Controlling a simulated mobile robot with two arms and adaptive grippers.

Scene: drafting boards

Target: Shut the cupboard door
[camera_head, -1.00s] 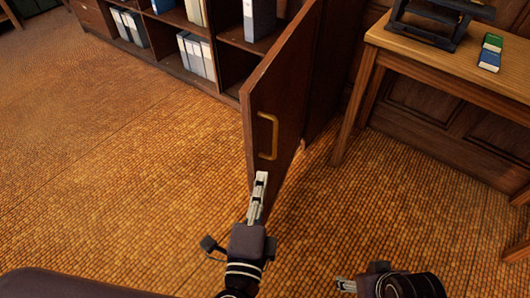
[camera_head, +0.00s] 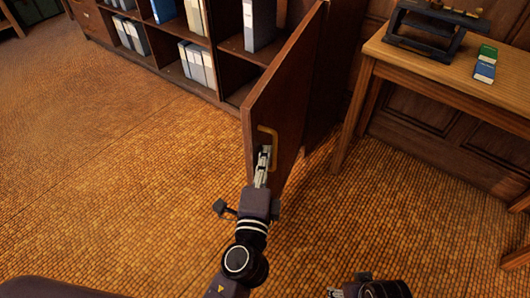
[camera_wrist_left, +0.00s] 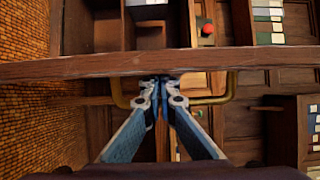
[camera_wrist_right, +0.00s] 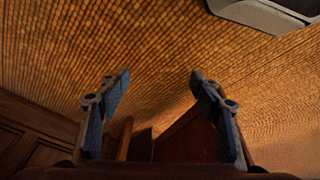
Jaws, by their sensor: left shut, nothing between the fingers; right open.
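The dark wooden cupboard door (camera_head: 285,85) stands wide open, jutting out from the cupboard (camera_head: 235,48). Its brass handle (camera_head: 275,143) is near the free edge. My left gripper (camera_head: 265,151) is shut and empty, with its fingertips at the handle. In the left wrist view the door's edge (camera_wrist_left: 120,66) crosses just beyond the fingertips (camera_wrist_left: 162,80), and the handle (camera_wrist_left: 222,99) shows on both sides of them. Whether they touch the door I cannot tell. My right gripper (camera_head: 350,287) is low at the bottom of the head view; its fingers (camera_wrist_right: 158,82) are apart over the floor.
The cupboard's open shelves hold several binders (camera_head: 197,62). A wooden table (camera_head: 440,68) stands right of the door, with a dark stand (camera_head: 425,38) and small green and blue boxes (camera_head: 486,62) on it. The woven floor (camera_head: 120,170) left of the door is clear.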

